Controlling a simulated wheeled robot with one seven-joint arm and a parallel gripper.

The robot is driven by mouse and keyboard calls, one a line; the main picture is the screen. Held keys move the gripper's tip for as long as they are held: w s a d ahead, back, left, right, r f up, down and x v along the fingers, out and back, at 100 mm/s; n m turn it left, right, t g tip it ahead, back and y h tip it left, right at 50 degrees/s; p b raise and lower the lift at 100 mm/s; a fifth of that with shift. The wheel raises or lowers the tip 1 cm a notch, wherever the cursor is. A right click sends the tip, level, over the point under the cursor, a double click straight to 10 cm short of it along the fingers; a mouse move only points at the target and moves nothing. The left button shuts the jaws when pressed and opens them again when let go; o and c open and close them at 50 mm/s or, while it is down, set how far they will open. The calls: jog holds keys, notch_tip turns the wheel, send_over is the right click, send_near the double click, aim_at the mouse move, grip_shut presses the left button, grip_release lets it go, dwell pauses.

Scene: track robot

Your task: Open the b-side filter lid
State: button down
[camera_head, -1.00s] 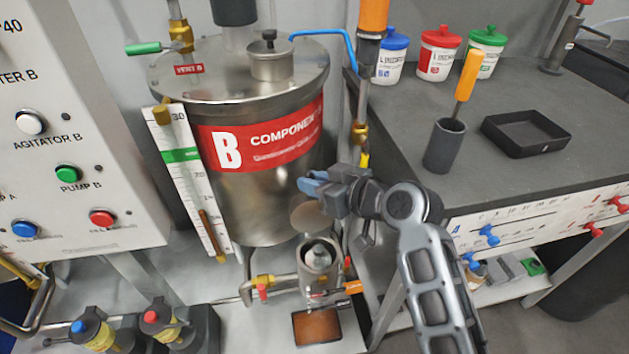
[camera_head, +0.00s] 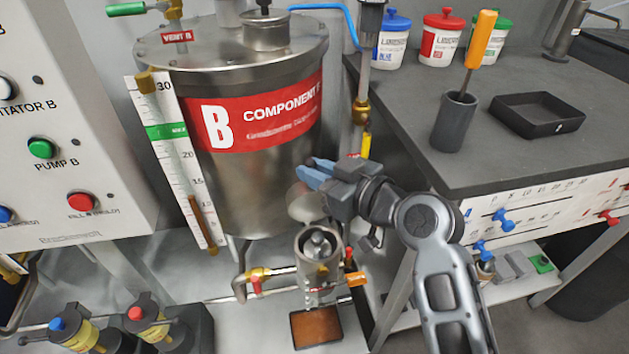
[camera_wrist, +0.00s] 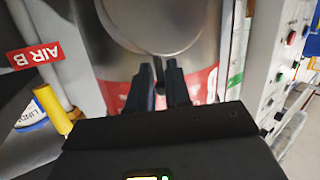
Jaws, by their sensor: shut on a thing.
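The b-side filter is a small metal cup (camera_head: 318,262) below the tank marked B, with its top uncovered and a rounded part visible inside. Its round metal lid (camera_head: 303,204) is raised and tilted above the cup's back edge. My gripper (camera_head: 318,172) is at the lid's upper edge, in front of the tank. In the wrist view the fingers (camera_wrist: 158,88) are closed around a thin tab below the round lid (camera_wrist: 160,22). The hinge between lid and cup is hard to make out.
The tank B (camera_head: 255,180) stands close behind my gripper. A dark workbench (camera_head: 480,165) with a tray (camera_head: 540,114) and a cup holding an orange-handled tool is at the right. Pipes and a brown-topped block (camera_head: 315,327) lie around the filter.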

jog(key=shift+s+d+f+b, duration=0.1)
jog(key=shift+s+f+b, duration=0.25)
jog(key=shift+b, duration=0.5)
jog(key=shift+s+r+n+t+y+b, duration=0.3)
jog(key=shift+r+t+b, duration=0.1)
jog(key=shift+t, duration=0.1)
jog(key=c, duration=1.1)
grip_release()
jog(key=shift+d, duration=0.1)
jog(key=v, duration=0.7)
jog(key=shift+s+d, duration=0.15)
jog(key=shift+d, duration=0.1)
